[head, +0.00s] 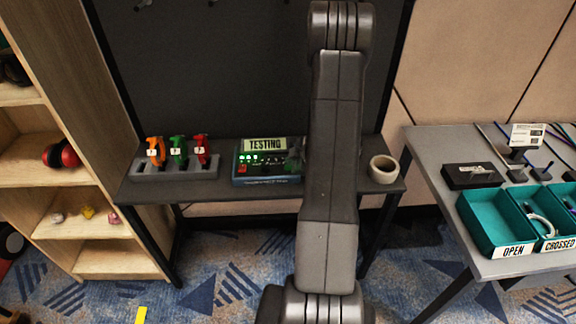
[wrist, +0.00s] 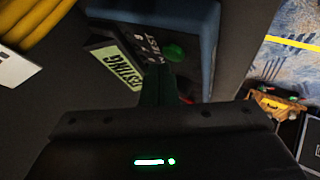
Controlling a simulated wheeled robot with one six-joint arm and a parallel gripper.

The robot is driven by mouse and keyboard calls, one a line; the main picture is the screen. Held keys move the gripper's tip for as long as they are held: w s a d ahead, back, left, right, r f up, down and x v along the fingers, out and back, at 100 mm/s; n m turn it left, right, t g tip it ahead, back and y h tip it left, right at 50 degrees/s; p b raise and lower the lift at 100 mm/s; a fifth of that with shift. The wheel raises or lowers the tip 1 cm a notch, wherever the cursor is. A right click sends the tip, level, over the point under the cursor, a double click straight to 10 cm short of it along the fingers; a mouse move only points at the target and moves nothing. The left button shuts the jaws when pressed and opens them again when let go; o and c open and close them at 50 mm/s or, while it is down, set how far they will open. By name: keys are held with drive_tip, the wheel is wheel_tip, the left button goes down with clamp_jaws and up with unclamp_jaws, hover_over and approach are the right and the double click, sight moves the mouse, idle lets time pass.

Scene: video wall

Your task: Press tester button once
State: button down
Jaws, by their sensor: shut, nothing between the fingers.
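The tester is a blue-edged box (head: 267,181) on the dark bench, with a "TESTING" sign (head: 265,144) and lit green lamps on its face. My arm covers its right end in the head view. In the wrist view the tester (wrist: 203,25) is close up, tilted in the picture. A round green button (wrist: 174,52) shows on its face beside white lettering. My gripper (wrist: 158,72) is shut and empty, its tips just below the button in the picture. Whether they touch it I cannot tell.
A grey rack (head: 176,170) with orange, green and red tools stands left of the tester. A tape roll (head: 383,169) lies at the right. A side table (head: 424,141) holds teal bins (head: 487,241). A wooden shelf (head: 62,134) stands at left.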

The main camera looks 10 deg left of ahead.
drive_tip(key=shift+r, duration=0.3)
wheel_tip(320, 180, up, 5)
drive_tip(key=p, duration=0.4)
drive_tip(key=shift+p, duration=0.35)
drive_tip(key=shift+d, duration=0.1)
idle(0.5)
